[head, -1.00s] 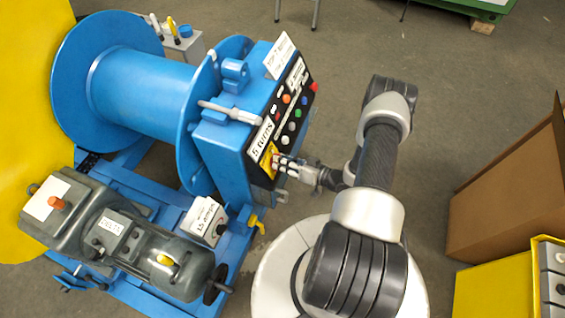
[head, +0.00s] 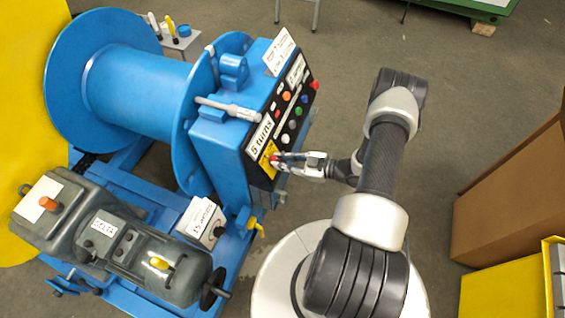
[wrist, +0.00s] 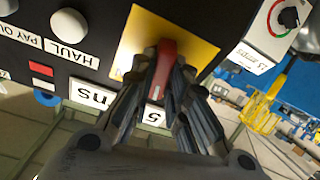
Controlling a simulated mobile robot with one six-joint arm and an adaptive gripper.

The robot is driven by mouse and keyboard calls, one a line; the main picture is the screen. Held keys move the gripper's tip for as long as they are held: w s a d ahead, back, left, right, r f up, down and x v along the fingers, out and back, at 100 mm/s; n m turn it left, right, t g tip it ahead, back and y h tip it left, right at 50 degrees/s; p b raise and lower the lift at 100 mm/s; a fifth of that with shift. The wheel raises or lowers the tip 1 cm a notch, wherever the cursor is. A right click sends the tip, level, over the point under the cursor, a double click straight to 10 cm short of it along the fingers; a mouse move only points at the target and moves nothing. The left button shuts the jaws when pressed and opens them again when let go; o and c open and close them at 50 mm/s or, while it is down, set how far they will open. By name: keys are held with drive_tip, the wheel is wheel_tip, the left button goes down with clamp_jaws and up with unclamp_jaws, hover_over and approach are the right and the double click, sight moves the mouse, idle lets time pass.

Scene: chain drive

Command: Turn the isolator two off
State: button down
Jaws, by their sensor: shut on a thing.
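A red switch handle (wrist: 167,66) stands on a yellow plate (wrist: 142,36) on the black control panel, beside the "5 turns" label (head: 261,135). I take it for the isolator; no number "two" is readable. The yellow plate also shows in the head view (head: 267,158), low on the panel face. My gripper (head: 276,160) reaches the plate from the right. In the wrist view, my gripper (wrist: 165,76) is shut on the red handle, one finger on each side. The handle's grip runs roughly up and down in that view. The fingers hide part of it and any position marks.
Haul and pay-out buttons (wrist: 69,25) sit beside the yellow plate on the panel. A white box with a black knob (wrist: 289,17) stands nearby. A blue drum (head: 140,85) and grey motor (head: 150,255) lie left. A cardboard box (head: 510,190) stands right.

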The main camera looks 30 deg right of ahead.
drive_tip(key=n+g+b, duration=0.1)
drive_tip(key=n, duration=0.5)
drive_tip(key=shift+n+y, duration=0.3)
drive_tip(key=shift+n, duration=0.4)
drive_tip(key=c, duration=1.6)
unclamp_jaws()
drive_tip(key=shift+o, duration=0.2)
drive_tip(key=v, duration=1.2)
drive_tip(key=shift+r, duration=0.15)
drive_tip(key=shift+w+d+g, duration=0.15)
drive_tip(key=shift+w+g, duration=0.1)
drive_tip(key=shift+g, duration=0.05)
